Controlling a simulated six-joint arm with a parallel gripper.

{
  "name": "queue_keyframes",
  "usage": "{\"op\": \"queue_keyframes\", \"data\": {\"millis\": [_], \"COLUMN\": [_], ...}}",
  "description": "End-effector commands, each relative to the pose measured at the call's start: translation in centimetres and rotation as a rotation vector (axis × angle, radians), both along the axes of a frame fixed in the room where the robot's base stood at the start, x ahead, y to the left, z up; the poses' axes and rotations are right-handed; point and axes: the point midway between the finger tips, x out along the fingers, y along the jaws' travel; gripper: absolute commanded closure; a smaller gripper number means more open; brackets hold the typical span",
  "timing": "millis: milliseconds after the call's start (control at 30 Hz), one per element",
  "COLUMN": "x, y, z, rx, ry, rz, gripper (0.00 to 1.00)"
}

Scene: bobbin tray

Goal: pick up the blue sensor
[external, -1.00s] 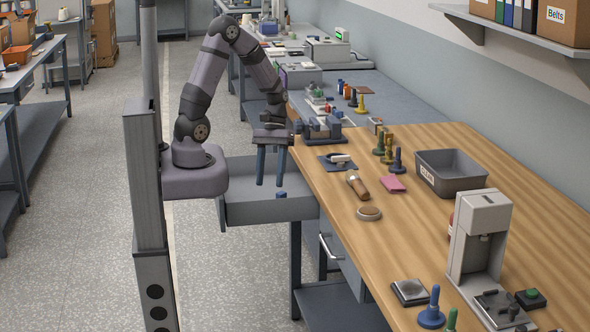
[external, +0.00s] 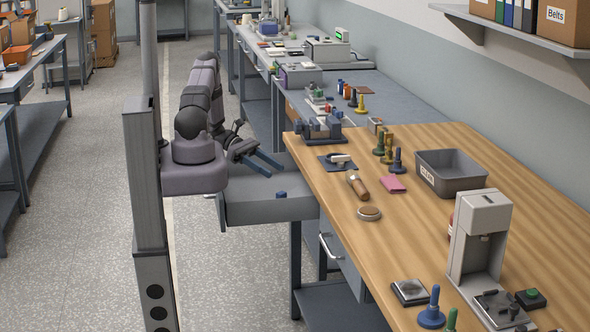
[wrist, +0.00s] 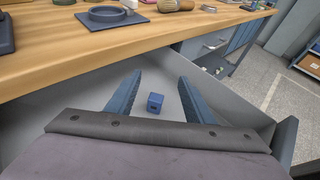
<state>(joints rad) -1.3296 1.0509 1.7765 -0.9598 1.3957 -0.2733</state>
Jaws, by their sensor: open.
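The blue sensor (wrist: 155,102) is a small blue block with a dark hole in its face. In the external view the sensor (external: 281,194) shows just above the drawer's front wall (external: 270,210). My gripper (external: 273,168) is open and empty, tilted toward the bench, with its two blue fingers apart. The gripper also shows in the wrist view (wrist: 160,82). The fingers do not touch the sensor.
The wooden bench (external: 450,230) edge runs beside the drawer. On it are a dark blue tray (wrist: 112,17), a wood-handled tool (external: 357,185), a pink pad (external: 392,184) and a grey bin (external: 451,173). A grey post (external: 145,180) stands left of my arm.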

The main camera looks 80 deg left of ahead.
Motion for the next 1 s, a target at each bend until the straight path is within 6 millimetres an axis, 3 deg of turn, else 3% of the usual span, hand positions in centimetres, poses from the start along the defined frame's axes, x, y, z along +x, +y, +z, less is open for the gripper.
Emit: {"op": "queue_keyframes", "data": {"millis": [600, 1000], "x": [0.0, 0.4], "y": [-0.1, -0.5], "z": [-6.6, -7.2], "rx": [0.003, 0.002], "ry": [0.002, 0.002], "rz": [-0.004, -0.005], "gripper": [0.52, 0.52]}}
